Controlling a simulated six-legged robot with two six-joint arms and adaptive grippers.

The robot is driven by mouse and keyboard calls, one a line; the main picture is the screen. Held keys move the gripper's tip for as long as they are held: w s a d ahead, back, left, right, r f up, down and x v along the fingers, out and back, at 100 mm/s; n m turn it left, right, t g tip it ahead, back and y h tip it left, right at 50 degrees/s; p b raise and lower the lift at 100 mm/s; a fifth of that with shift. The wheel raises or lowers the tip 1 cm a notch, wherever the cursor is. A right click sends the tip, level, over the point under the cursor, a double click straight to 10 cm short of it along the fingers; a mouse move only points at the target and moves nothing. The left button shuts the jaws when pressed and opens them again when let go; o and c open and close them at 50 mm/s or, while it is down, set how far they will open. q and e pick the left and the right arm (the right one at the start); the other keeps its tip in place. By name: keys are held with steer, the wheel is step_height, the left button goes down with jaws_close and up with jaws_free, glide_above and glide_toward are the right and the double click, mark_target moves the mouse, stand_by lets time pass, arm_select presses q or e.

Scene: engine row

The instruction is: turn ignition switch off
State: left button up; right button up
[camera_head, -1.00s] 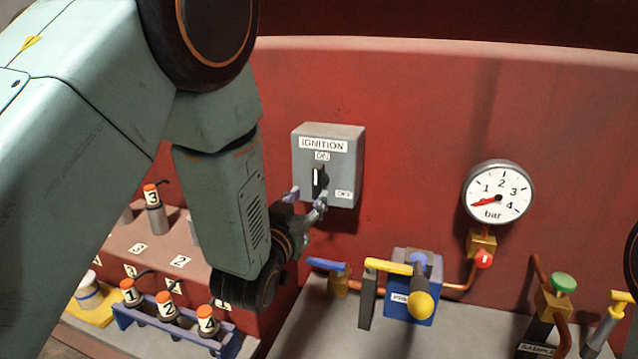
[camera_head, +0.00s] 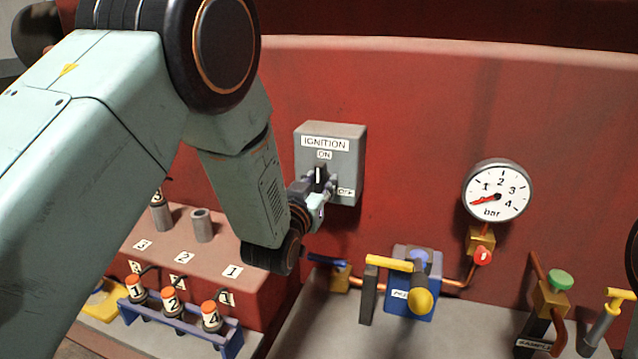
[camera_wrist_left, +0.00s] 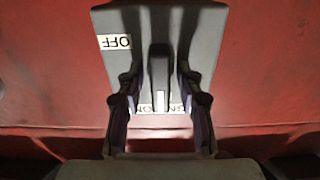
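The grey ignition box (camera_head: 350,150) is on the red wall, labelled IGNITION, with ON above its knob and OFF to the lower right. The black knob (camera_head: 319,173) has a white mark pointing up at ON. In the left wrist view the knob (camera_wrist_left: 160,82) stands between the fingertips, its white mark towards the ON label at the bottom; OFF is at upper left. My left gripper (camera_head: 320,186) is at the knob, and its fingers (camera_wrist_left: 158,88) are apart, one on each side, with a visible gap to the knob. My right gripper is not in view.
Below right are a blue valve block (camera_head: 424,310) with yellow handles, a pressure gauge (camera_head: 497,190) near zero and copper pipes. Below left, a blue rack (camera_head: 190,326) holds several orange-capped plugs before a red block (camera_head: 190,240).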

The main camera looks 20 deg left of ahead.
arm_select(q)
steer(key=shift+w, duration=0.15)
jaws_close()
steer(key=m+b, duration=0.1)
steer(key=m, duration=0.4)
steer(key=shift+f+b, duration=0.1)
steer(key=shift+b, duration=0.3)
steer(key=m+b, duration=0.1)
steer(key=m, duration=0.3)
steer(key=shift+m, duration=0.3)
steer(key=m+b, duration=0.2)
steer(key=m, duration=0.2)
steer(key=shift+m+b, duration=0.5)
steer(key=shift+m, duration=1.6)
steer(key=shift+f, duration=0.1)
